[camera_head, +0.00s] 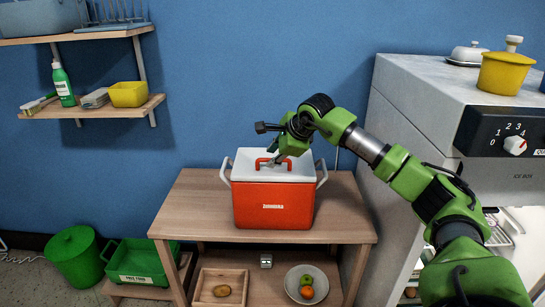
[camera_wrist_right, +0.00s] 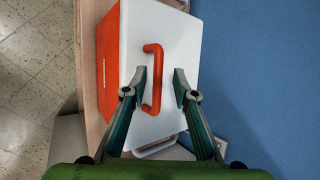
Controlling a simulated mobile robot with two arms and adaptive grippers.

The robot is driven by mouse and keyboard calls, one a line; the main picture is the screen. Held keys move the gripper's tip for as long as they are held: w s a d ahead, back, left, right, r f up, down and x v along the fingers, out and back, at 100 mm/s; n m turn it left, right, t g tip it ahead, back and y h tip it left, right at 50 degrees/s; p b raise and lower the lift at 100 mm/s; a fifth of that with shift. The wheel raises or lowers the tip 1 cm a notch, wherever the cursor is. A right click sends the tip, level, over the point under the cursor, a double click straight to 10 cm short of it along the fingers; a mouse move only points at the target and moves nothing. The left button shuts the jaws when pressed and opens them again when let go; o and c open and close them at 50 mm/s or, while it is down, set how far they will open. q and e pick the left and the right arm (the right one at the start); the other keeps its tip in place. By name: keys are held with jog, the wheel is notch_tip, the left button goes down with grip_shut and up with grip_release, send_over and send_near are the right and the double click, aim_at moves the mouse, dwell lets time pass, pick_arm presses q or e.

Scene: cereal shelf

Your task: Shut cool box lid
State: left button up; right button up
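The cool box (camera_head: 273,207) is an orange-red box on the wooden table, with light side handles. Its white lid (camera_head: 243,166) appears to lie level on top; I see no clear gap at its rim. The lid's red handle (camera_head: 262,163) is partly covered by my right gripper (camera_head: 278,158). In the right wrist view, my right gripper (camera_wrist_right: 160,73) is open, with one finger on each side of the red handle (camera_wrist_right: 152,92) over the white lid (camera_wrist_right: 170,45). I cannot tell whether the fingers touch it. My left gripper is out of view.
The wooden table (camera_head: 195,205) has a lower shelf with a wooden tray (camera_head: 207,295) and a fruit bowl (camera_head: 325,279). A grey cabinet (camera_head: 410,95) stands at right. A green bin (camera_head: 75,257) and green crate (camera_head: 140,265) stand at left. Wall shelves hang upper left.

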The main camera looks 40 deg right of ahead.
jog(key=v, duration=1.1)
